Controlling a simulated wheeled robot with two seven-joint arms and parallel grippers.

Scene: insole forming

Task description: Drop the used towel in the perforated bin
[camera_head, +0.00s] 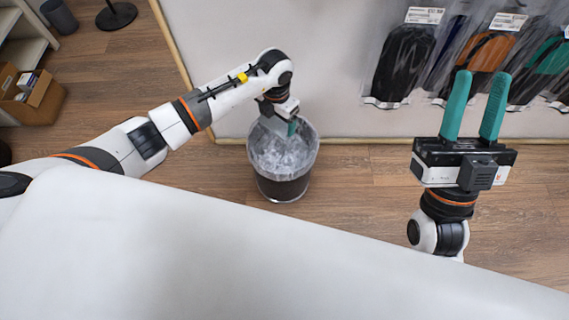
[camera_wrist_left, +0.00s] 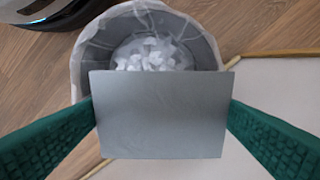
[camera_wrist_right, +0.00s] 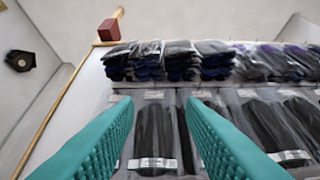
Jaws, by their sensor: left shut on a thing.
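The used towel (camera_wrist_left: 160,115) is a flat grey square in the left wrist view, held between the green fingers of my left gripper (camera_wrist_left: 160,125). The bin (camera_head: 282,187) stands on the floor in the head view, dark below, with a clear liner over its rim and crumpled white pieces inside. My left gripper (camera_head: 291,126) is shut on the towel, over the back part of the bin's opening. In the left wrist view the towel covers part of the bin's mouth. My right gripper (camera_head: 483,80) is open and empty, fingers pointing toward the wall display.
A white table (camera_head: 180,250) fills the front. Packaged insoles (camera_head: 405,60) hang on the white wall panel behind my right gripper. A cardboard box (camera_head: 38,97) and a small dark bin (camera_head: 59,16) are at the far left. The wooden floor around the bin is clear.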

